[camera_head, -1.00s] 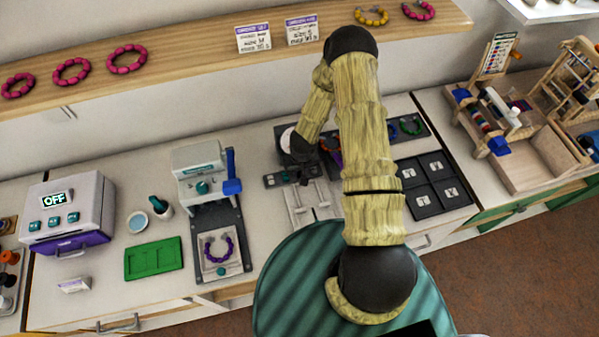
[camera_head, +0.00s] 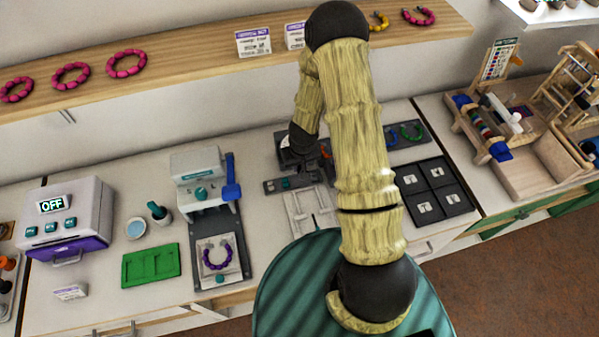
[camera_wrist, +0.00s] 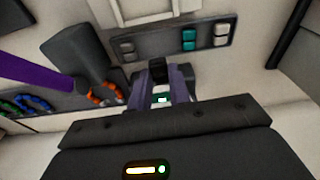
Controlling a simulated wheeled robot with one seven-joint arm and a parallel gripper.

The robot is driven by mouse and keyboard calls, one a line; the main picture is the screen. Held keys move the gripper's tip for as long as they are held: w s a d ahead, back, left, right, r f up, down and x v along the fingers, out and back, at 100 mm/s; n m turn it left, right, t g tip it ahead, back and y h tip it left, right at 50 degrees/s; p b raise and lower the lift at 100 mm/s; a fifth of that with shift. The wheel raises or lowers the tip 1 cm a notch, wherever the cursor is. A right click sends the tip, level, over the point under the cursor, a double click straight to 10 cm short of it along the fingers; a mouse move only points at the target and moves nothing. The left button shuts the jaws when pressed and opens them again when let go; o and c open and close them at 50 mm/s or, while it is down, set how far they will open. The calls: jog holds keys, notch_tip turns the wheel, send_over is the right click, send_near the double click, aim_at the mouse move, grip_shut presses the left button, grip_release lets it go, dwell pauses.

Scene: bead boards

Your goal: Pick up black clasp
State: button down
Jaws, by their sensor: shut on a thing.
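My gripper (camera_wrist: 160,84) has purple fingers and is shut on the black clasp (camera_wrist: 157,68), a small dark block held at the fingertips. The clasp and fingers are in front of the near edge of a dark clasp strip (camera_wrist: 157,46), which holds teal and white clasps in its slots. The strip also shows in the head view (camera_head: 273,186), just below the end of my arm. In the head view my arm hides the fingers and the black clasp. I cannot tell how high the clasp is above the counter.
A purple bar on a grey block (camera_wrist: 80,50) stands close at the left in the wrist view. A tray with coloured bracelets (camera_head: 408,131) is right of my arm. A white frame (camera_head: 303,208) lies in front of the strip. A dark four-part tray (camera_head: 440,207) stands right.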

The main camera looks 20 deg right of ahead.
aim_at(300, 168)
jog(key=shift+r, duration=1.55)
jog(key=shift+f, duration=0.15)
jog(key=shift+f, duration=0.8)
